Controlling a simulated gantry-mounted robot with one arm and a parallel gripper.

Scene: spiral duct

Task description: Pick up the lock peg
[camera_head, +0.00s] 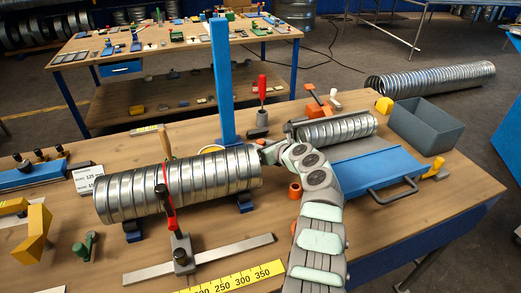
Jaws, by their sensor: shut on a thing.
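My gripper (268,151) is at the right end of a long silver spiral duct (180,185), just right of the blue post's foot. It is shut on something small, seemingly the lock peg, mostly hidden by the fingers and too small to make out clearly. I cannot tell whether it touches the duct. The duct lies on blue supports (245,203) on the wooden bench (360,235). A red-handled clamp (170,205) crosses in front of it.
The tall blue post (222,80) and a red-handled tool (262,90) stand behind my gripper. A shorter duct (336,129), a blue plate (370,172) and a grey bin (427,125) are at right. A steel bar (200,260) and yellow ruler (235,278) lie in front.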

